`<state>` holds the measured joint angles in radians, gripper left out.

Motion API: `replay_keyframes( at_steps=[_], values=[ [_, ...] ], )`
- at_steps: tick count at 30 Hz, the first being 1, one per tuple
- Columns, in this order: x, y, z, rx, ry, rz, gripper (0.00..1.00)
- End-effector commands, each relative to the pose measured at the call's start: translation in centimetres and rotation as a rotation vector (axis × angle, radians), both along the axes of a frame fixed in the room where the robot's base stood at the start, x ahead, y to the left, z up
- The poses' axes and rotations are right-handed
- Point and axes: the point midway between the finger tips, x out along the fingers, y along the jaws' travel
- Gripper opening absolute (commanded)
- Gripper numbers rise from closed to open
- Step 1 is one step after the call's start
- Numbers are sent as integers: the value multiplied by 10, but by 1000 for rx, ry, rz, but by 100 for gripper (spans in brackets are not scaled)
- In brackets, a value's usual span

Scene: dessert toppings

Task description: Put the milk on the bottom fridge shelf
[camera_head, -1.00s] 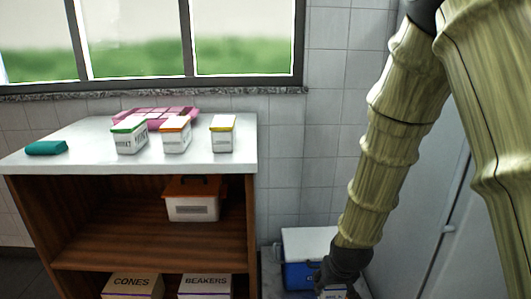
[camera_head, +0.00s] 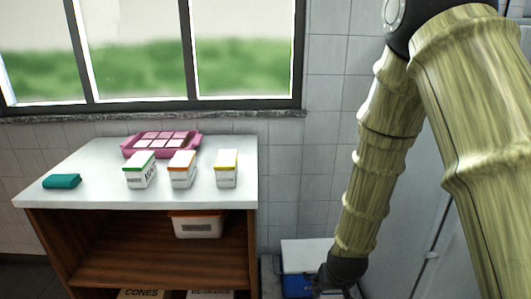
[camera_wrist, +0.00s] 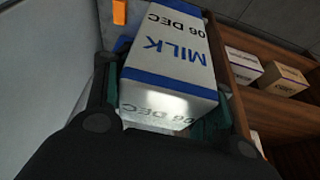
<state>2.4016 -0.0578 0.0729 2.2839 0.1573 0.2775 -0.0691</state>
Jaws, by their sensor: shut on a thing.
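The milk is a white carton (camera_wrist: 172,50) with blue bands, marked MILK and 06 DEC, in the wrist view. My gripper (camera_wrist: 165,100) is shut on it, with a dark finger on each side. The carton appears tilted in this view. In the head view my gripper (camera_head: 335,277) hangs low at the bottom edge, and the carton is mostly cut off or hidden there. A tall pale grey panel with a handle (camera_head: 405,215), perhaps the fridge, stands behind my arm at the right. No fridge shelf shows.
A blue and white box (camera_head: 305,252) stands on the floor beside my gripper. A white-topped wooden shelf unit (camera_head: 100,195) is at the left, with several cartons, a pink tray (camera_head: 160,152) and a teal item (camera_head: 61,181) on top. Its boxes also show in the wrist view (camera_wrist: 285,78).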

Motion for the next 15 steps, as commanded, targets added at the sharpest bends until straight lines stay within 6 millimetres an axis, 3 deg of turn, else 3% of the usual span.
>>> replay_keyframes(
  at_steps=[1,15],
  values=[
    [0,0,13,0,0,0,13],
    [-7,0,56,0,0,-1,13]
  ],
)
